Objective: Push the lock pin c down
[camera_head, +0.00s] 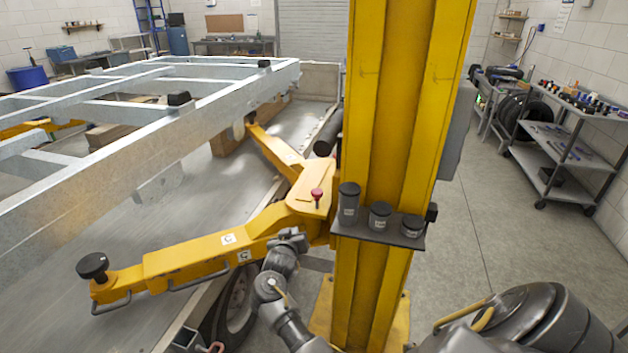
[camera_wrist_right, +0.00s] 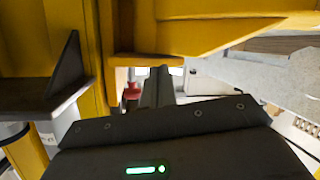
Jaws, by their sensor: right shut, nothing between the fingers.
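Lock pin c (camera_head: 317,193) has a red knob and stands upright on the yellow lift arm (camera_head: 190,257) marked with C labels, close to the yellow post. In the right wrist view a red piece (camera_wrist_right: 132,91), likely the pin's knob, shows just left of the fingers. My right gripper (camera_head: 297,236) is beside the lift arm, in front of and below the pin in the head view, and apart from the knob. Its fingers (camera_wrist_right: 158,85) are shut with nothing between them. Whether the gripper touches the lift arm cannot be told. My left gripper is not in view.
The tall yellow post (camera_head: 395,130) stands right of the pin. A dark shelf (camera_head: 378,236) on it carries three dark cylinders. The galvanized trailer frame (camera_head: 150,145) lies at left. A tool cart (camera_head: 570,140) stands far right, with clear floor between.

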